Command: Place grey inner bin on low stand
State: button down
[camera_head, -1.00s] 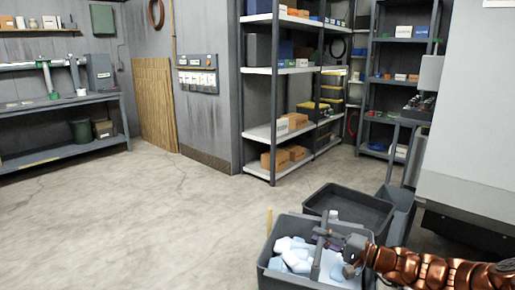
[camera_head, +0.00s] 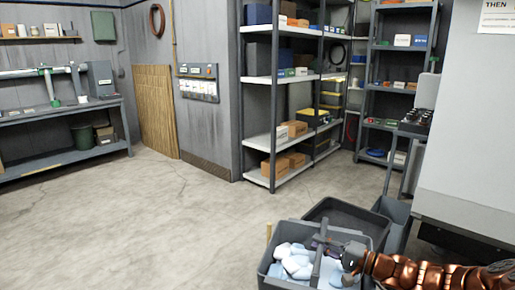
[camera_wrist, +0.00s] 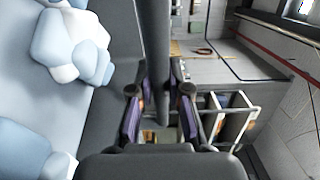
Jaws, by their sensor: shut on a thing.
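The grey inner bin (camera_head: 263,267) is at the bottom of the head view, filled with rounded white and pale-blue pieces (camera_head: 293,262). Its upright handle bar (camera_wrist: 157,45) runs between my fingers in the wrist view. My gripper (camera_head: 338,252) comes in from the right and is shut on this handle; in the wrist view (camera_wrist: 160,112) a finger lies on each side of it. The bin's underside is out of frame, so I cannot tell whether it hangs or rests. I cannot make out the low stand.
A dark open bin (camera_head: 376,222) is right behind the grey inner bin, with another grey container (camera_head: 397,209) to its right. A large pale cabinet (camera_head: 468,150) stands at the right. Shelving (camera_head: 262,141) and a workbench (camera_head: 60,157) line the back and left. The middle floor is clear.

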notch_tip(320, 180, up, 11)
jog(key=p, duration=1.4)
jog(key=shift+f, duration=0.2)
